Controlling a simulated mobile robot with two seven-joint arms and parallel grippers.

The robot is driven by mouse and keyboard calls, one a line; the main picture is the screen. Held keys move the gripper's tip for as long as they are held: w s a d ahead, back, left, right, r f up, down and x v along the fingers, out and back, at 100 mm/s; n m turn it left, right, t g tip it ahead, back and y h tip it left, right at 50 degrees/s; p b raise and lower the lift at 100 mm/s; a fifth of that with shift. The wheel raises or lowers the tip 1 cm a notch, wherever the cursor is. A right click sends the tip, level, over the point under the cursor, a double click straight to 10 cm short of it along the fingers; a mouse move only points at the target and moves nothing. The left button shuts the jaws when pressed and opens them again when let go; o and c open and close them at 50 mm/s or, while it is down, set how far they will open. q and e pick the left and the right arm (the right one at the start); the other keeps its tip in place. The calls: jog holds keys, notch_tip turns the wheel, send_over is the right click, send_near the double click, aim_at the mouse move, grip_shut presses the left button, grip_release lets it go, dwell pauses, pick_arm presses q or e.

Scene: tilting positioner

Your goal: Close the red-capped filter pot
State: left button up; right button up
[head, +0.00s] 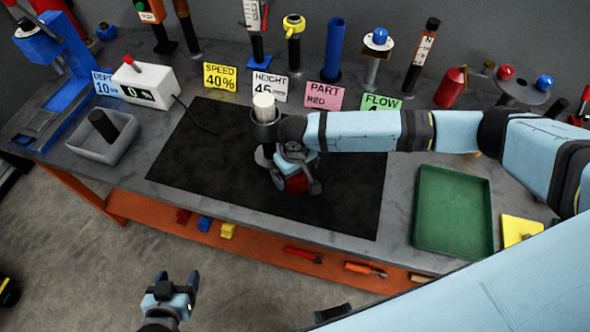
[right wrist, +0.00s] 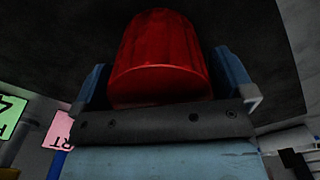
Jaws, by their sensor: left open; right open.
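The filter pot (head: 265,131) is a dark cup on the black mat, with a white cylinder (head: 263,103) standing up out of its open top. The red cap (head: 297,184) is just right of and nearer than the pot, at my right gripper (head: 300,182). In the right wrist view the red cap (right wrist: 160,60) lies between the two blue fingers of the right gripper, which are open. Whether they touch it is unclear, and its support is hidden. My left gripper (head: 168,286) is open and empty over the floor in front of the bench.
The black mat (head: 200,160) is mostly clear. A grey bin (head: 90,150) with a dark cylinder is left; a green tray (head: 453,215) is right. Label cards, including a pink one (head: 323,96), and several posts line the back. A white display box (head: 145,85) stands back left.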

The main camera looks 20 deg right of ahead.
jog(key=shift+c, duration=0.2)
jog(key=c, duration=0.7)
jog(key=shift+r, duration=0.1)
notch_tip(320, 180, up, 20)
jog(key=b, duration=0.1)
dwell(0.4)
